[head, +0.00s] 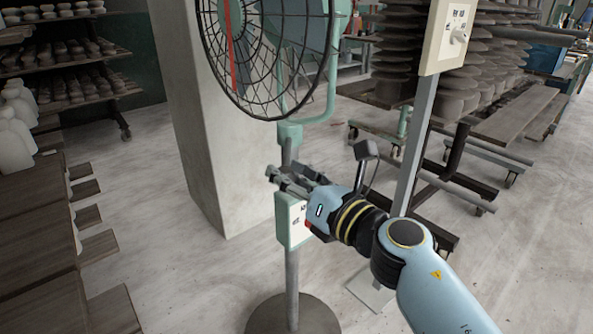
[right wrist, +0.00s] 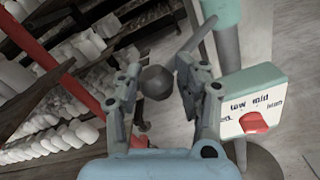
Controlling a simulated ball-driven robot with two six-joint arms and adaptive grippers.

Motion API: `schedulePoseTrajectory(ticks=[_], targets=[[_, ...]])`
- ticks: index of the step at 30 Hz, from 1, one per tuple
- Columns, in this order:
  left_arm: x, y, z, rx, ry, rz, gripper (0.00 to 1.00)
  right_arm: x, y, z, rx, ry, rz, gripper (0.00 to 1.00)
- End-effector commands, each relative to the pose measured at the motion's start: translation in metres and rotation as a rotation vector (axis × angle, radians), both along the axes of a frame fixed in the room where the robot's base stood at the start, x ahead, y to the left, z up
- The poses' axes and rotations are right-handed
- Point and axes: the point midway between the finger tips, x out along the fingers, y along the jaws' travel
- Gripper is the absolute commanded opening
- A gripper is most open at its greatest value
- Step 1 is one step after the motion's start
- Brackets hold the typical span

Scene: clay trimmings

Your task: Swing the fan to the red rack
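A standing fan with a black wire cage (head: 270,50) and a green frame is at the top middle of the head view, on a grey pole with a round base. A green control box (head: 292,222) is on the pole; its white face and red knob show in the right wrist view (right wrist: 253,122). My right gripper (head: 275,177) is at the pole, just above the box. In the right wrist view its fingers (right wrist: 158,85) are apart, with a dark round knob (right wrist: 156,83) showing between them; contact is unclear. A red bar (right wrist: 65,85) crosses shelves of white pieces there. My left gripper is out of view.
A pale square pillar (head: 200,120) stands behind the fan. A grey post with a switch box (head: 449,35) is right of my gripper. Loaded carts (head: 480,125) stand at the right, wooden shelving (head: 40,220) at the left.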

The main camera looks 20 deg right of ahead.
Motion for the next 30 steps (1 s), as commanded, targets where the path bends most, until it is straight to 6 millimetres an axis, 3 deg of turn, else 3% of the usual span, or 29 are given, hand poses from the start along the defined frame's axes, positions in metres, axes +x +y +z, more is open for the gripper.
schedulePoseTrajectory(ticks=[23,24,27,30], targets=[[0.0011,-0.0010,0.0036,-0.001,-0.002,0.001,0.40,0.0045,0.0116,-0.0038,0.000,0.006,0.007,0.00],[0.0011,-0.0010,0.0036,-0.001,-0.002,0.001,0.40,0.0045,0.0117,-0.0038,0.000,0.006,0.007,0.42],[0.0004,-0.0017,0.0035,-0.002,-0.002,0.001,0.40,0.0045,0.0115,-0.0035,0.000,0.007,0.007,0.55],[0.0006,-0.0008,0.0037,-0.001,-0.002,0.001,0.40,0.0044,0.0110,-0.0031,0.000,0.005,0.006,0.56]])
